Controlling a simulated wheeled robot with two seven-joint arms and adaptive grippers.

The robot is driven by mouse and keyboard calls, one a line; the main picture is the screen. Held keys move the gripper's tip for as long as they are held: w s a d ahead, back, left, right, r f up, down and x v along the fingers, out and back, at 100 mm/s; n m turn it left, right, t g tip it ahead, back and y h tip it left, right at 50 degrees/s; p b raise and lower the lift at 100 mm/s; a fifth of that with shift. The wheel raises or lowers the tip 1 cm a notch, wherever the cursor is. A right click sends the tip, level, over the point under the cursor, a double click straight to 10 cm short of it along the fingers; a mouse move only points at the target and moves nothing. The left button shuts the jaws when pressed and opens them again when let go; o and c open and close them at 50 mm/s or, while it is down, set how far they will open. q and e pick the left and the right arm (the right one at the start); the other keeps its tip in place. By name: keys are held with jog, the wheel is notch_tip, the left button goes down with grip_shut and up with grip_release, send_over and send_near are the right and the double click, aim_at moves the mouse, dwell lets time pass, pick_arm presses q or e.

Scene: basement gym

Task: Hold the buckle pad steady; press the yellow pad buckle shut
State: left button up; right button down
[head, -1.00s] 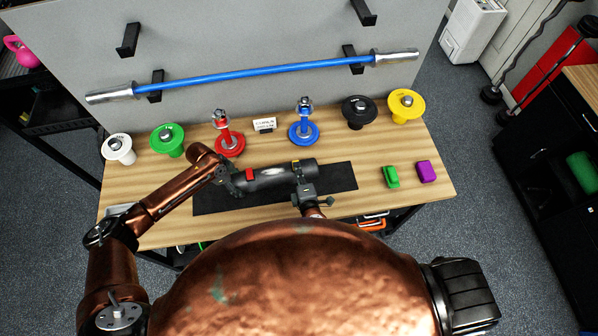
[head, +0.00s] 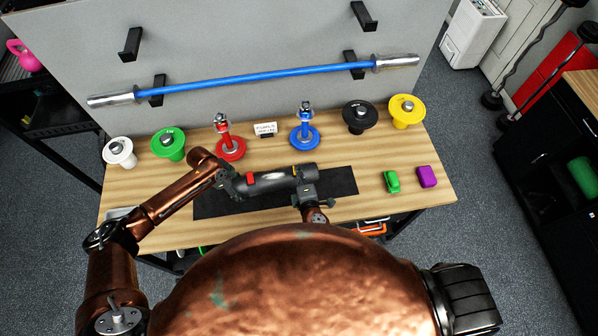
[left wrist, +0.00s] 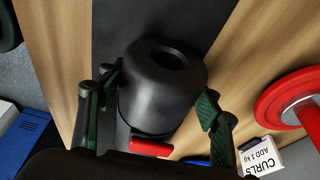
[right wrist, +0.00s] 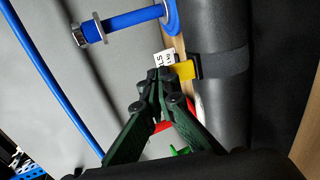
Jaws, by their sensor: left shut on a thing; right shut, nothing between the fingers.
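The buckle pad (head: 272,182) is a black roll lying on a black mat, with a red buckle (head: 251,178) toward its left end and the yellow buckle (head: 294,169) toward its right. My left gripper (head: 232,184) is shut around the pad's left end; the left wrist view shows a finger on each side of the pad (left wrist: 165,85). My right gripper (right wrist: 158,75) is shut and empty. In the right wrist view its tips are right beside the yellow buckle (right wrist: 183,70) on its dark strap; I cannot tell whether they touch. In the head view my right gripper partly covers that end.
The black mat (head: 345,182) lies on the wooden bench. Red (head: 230,149) and blue (head: 304,136) weight stands and a small card (head: 265,129) are behind the pad. Green (head: 392,181) and purple (head: 427,176) blocks lie to the right. A blue bar (head: 260,77) hangs on the back panel.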

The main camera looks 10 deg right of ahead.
jog(key=shift+w+r+g, duration=0.15)
jog(key=shift+w+g, duration=0.15)
jog(key=shift+g, duration=0.3)
jog(key=shift+w+a, duration=0.1)
jog(key=g, duration=0.1)
jog(key=w+g, duration=0.1)
jog(key=g, duration=0.1)
jog(key=shift+w+a+r, duration=0.1)
jog(key=shift+a+r, duration=0.05)
jog(key=g, duration=0.1)
jog(key=w+g, duration=0.1)
jog(key=g, duration=0.1)
jog(key=shift+w+f+g, duration=0.2)
jog(key=shift+w+g, duration=0.1)
jog(key=shift+w+f+g, duration=0.25)
jog(key=shift+f+g, duration=0.05)
jog(key=shift+g, duration=0.1)
jog(key=shift+w+f, duration=0.3)
jog(key=shift+w, duration=0.2)
jog(key=shift+a, duration=0.1)
jog(key=shift+s, duration=0.15)
